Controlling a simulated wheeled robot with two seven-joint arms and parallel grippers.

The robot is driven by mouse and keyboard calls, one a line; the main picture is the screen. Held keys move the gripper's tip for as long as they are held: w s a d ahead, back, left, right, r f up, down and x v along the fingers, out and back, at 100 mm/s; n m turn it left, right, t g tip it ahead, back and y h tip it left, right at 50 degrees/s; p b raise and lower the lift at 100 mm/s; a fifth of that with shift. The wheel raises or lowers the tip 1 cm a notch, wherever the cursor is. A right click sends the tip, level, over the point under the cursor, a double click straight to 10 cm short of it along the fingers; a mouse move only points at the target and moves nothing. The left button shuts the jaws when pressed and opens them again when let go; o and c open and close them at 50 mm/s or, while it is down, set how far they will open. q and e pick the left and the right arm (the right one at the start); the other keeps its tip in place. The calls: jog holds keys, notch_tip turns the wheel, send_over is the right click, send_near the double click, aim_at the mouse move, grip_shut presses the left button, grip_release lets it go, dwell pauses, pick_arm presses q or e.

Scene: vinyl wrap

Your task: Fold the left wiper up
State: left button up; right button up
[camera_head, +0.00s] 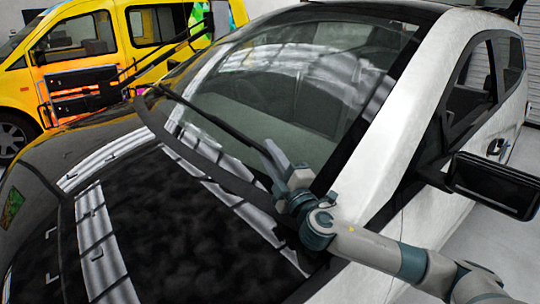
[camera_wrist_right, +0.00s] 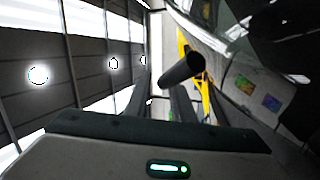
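A thin black wiper (camera_head: 215,117) lies low along the windshield (camera_head: 300,80) of a white and black car, running from the left corner down to the right. My right gripper (camera_head: 268,152) is at the wiper's lower right end, close above the glass. Whether it touches the wiper is unclear. In the right wrist view, a dark round bar (camera_wrist_right: 182,70) crosses in front of the dark fingers of my right gripper (camera_wrist_right: 172,100). My left gripper does not show.
The dark hood (camera_head: 190,225) with light stripes fills the lower left. The side mirror (camera_head: 495,185) sticks out at the right, near my right arm. A yellow van (camera_head: 170,25) stands behind at the upper left. There is free air above the hood.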

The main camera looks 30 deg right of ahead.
jog(key=shift+s+r, duration=0.1)
